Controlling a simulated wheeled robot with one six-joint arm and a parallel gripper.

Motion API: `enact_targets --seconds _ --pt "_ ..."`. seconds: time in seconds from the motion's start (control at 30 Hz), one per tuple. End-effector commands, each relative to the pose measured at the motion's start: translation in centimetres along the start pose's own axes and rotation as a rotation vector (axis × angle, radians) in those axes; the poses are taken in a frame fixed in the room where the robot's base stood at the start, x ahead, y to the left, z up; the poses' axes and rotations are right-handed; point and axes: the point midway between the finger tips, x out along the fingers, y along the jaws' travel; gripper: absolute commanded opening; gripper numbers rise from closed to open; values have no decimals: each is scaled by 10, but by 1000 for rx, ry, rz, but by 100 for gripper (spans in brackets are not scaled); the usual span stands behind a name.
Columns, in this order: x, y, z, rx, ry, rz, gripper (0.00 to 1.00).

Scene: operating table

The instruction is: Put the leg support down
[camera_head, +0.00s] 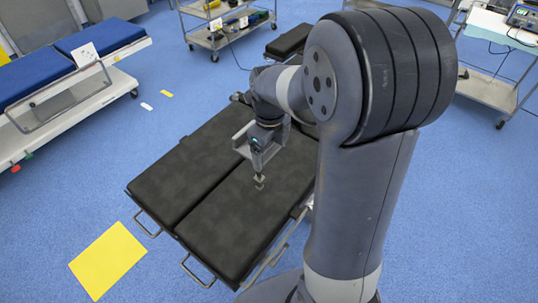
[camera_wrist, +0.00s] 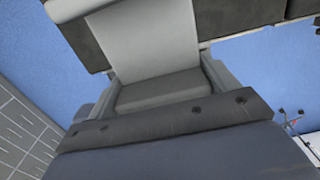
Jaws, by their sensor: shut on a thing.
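The leg support (camera_head: 245,225) is a dark padded section at the near end of the operating table, with metal rails along its edges. It is split lengthwise by a gap, with a second dark pad (camera_head: 175,185) on the left. My gripper (camera_head: 259,181) points down over the right pad in the head view, shut at its tips. The exact spot where it grips is too small to make out. In the wrist view, dark padding (camera_wrist: 110,38) shows at the top, behind grey parts that fill the middle. The fingertips cannot be made out there.
A blue bed (camera_head: 100,38) stands at the upper left. A metal trolley (camera_head: 215,38) with tools is at the back, and another cart (camera_head: 490,88) is at the right. A yellow sheet (camera_head: 107,260) lies on the blue floor at the lower left. Open floor surrounds the table's left side.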

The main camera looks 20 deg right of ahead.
Motion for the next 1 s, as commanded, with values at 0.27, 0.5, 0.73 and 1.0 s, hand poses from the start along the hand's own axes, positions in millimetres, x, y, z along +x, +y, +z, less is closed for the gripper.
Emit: enact_targets --seconds 0.27,0.5,0.73,1.0 --pt "21 0 0 0 -1 0 54" --pt "24 0 0 0 -1 0 54" --pt "31 0 0 0 -1 0 54" --pt "33 0 0 0 0 0 87"
